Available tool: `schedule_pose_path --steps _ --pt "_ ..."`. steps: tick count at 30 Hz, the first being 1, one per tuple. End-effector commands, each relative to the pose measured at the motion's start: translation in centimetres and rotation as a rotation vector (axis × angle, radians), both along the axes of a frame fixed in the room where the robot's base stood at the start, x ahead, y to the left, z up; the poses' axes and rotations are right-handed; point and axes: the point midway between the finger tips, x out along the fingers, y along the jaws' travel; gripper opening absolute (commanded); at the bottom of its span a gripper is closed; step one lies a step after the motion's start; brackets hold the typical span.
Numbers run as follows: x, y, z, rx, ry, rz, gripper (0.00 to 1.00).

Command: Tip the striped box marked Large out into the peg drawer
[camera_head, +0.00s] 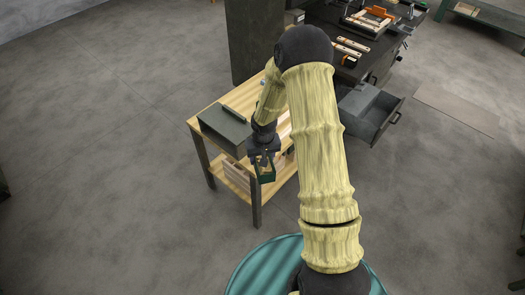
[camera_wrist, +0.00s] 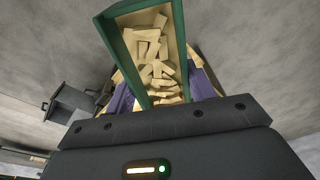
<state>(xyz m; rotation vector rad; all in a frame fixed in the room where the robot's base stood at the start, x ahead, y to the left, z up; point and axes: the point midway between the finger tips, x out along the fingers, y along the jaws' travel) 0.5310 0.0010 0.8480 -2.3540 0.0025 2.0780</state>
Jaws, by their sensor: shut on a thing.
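My gripper (camera_head: 264,156) is shut on a small green box (camera_head: 266,174), which hangs beside the front edge of a wooden-topped table. In the wrist view the box (camera_wrist: 124,58) is open on one side, with a green rim and a pale inside. Several short light wood pegs (camera_wrist: 158,70) lie in it. Purple finger pads (camera_wrist: 201,84) press against its sides. I cannot make out stripes or a size mark on it. A grey drawer (camera_head: 382,125) stands pulled out from the dark workbench, to the right of my arm. It also shows at the left of the wrist view (camera_wrist: 65,102).
The wooden-topped table (camera_head: 203,111) carries a grey case (camera_head: 225,130). A wooden crate (camera_head: 237,176) sits on its lower shelf. The dark workbench (camera_head: 325,18) holds wooden parts and an orange tool. Open floor lies left of the table and right of the drawer.

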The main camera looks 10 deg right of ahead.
Motion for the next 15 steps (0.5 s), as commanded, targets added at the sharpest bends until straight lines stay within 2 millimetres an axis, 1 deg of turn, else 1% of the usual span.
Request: schedule_pose_path --steps 8,11,15 --pt "-0.9 0.8 -3.5 -0.001 0.002 -0.002 0.27" --pt "-1.4 1.0 -5.2 -0.002 0.003 -0.003 0.27" --pt "-2.5 1.3 -8.1 -0.002 0.005 -0.008 0.27"
